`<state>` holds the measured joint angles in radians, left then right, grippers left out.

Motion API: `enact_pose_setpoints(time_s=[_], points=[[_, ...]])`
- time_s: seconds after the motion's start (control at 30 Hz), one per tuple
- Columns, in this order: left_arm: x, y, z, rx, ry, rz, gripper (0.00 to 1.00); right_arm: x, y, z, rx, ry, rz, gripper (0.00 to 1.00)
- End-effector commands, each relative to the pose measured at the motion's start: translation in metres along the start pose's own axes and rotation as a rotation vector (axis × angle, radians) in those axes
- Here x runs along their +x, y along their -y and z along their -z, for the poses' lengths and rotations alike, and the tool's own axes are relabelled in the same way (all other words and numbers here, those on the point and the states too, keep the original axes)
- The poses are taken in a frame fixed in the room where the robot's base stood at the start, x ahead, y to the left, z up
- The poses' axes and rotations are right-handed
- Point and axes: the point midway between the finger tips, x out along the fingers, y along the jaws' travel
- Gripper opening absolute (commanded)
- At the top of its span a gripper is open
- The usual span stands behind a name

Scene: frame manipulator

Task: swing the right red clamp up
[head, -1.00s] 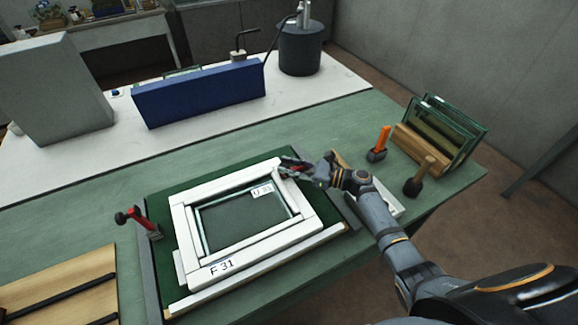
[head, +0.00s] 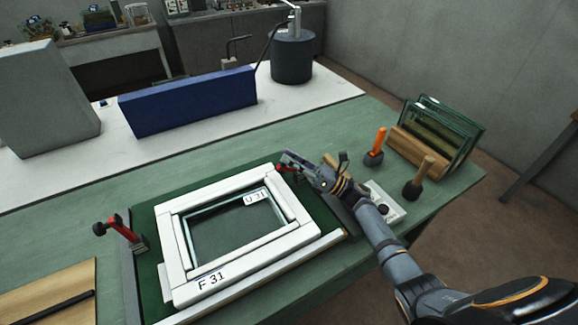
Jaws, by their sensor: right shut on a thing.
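The right red clamp (head: 279,169) is at the upper right corner of the white frame (head: 174,250), mostly hidden by my right gripper (head: 284,162). My right gripper is shut on it, and only a small red part shows beside the fingers. The left red clamp (head: 121,228) stands at the left edge of the green board (head: 146,215), its arm tilted up and away from the frame. The white frame lies flat on the board, labelled F 31, with a glass pane marked U 31 inside. My left gripper is not in view.
An orange-handled tool (head: 377,148), a wooden mallet (head: 418,180) and a rack of glass panes (head: 437,135) stand to the right. A blue block (head: 190,100) is behind. A wooden board (head: 50,285) lies at the front left.

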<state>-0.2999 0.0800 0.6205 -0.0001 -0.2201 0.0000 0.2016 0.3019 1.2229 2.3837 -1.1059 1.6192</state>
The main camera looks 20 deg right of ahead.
Motion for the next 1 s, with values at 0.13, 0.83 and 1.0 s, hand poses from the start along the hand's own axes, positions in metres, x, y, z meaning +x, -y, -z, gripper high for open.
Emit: enact_pose_setpoints(time_s=[0.13,0.83,1.0], points=[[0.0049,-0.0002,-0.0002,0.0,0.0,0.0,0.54,-0.0016,0.0017,-0.0018,0.027,0.027,0.001,0.0],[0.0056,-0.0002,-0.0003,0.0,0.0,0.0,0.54,-0.0017,0.0018,-0.004,0.041,0.041,0.001,0.54],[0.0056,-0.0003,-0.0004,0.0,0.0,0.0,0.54,-0.0017,0.0018,-0.0039,0.04,0.04,0.001,0.54]])
